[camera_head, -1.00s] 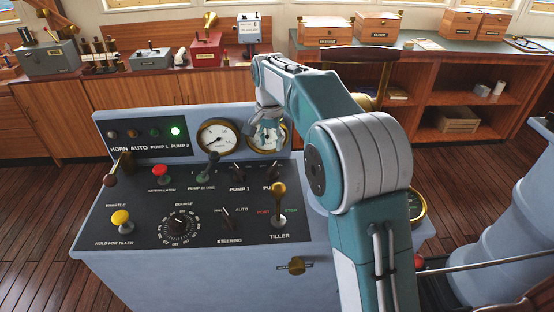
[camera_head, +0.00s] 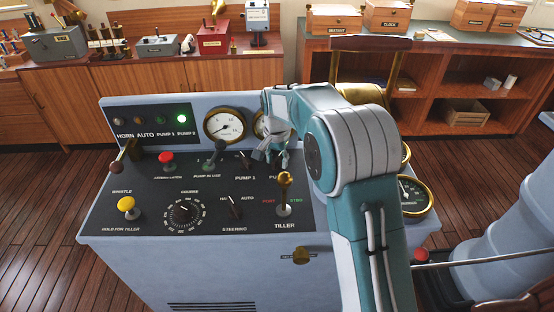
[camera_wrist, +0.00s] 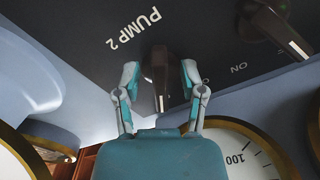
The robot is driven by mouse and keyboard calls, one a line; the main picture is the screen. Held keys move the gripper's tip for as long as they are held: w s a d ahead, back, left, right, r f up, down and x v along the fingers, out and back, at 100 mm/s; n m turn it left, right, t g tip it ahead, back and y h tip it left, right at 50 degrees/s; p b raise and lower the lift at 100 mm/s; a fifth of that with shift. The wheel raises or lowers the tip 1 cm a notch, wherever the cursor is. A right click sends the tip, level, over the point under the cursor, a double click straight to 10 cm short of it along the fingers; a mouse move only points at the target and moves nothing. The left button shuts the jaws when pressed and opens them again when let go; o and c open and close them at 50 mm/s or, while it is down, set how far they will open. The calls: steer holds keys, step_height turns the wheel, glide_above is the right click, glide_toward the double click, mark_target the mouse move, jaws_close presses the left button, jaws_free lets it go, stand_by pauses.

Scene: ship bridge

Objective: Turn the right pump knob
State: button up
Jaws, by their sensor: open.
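The right pump knob, a dark pointer knob (camera_wrist: 160,82) beside the "PUMP 2" label, sits on the black panel in the wrist view. My gripper (camera_wrist: 160,72) is open, with one pale fingertip on each side of this knob. A gap shows on both sides, so the fingers seem apart from it; their exact depth is hard to tell. In the head view my gripper (camera_head: 272,157) is low over the upper right of the console panel and hides the knob. The left pump knob (camera_wrist: 272,24) is to the right in the wrist view.
The brass tiller lever (camera_head: 285,190) stands just in front of my gripper. A brass-rimmed gauge (camera_head: 224,126) is behind on the upright panel, and another is partly hidden by my arm. The pump 2 lamp (camera_head: 182,118) glows green. The pump-in-use lever (camera_head: 219,150) stands to the left.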

steer(key=shift+a, duration=0.2)
jaws_close()
steer(key=shift+d, duration=0.15)
steer(key=shift+n, duration=0.4)
steer(key=n, duration=0.5)
steer(key=shift+d, duration=0.25)
steer(key=n, duration=0.6)
steer(key=shift+w+d+r, duration=0.1)
steer(key=shift+d, duration=0.15)
jaws_free()
steer(key=shift+a, duration=0.1)
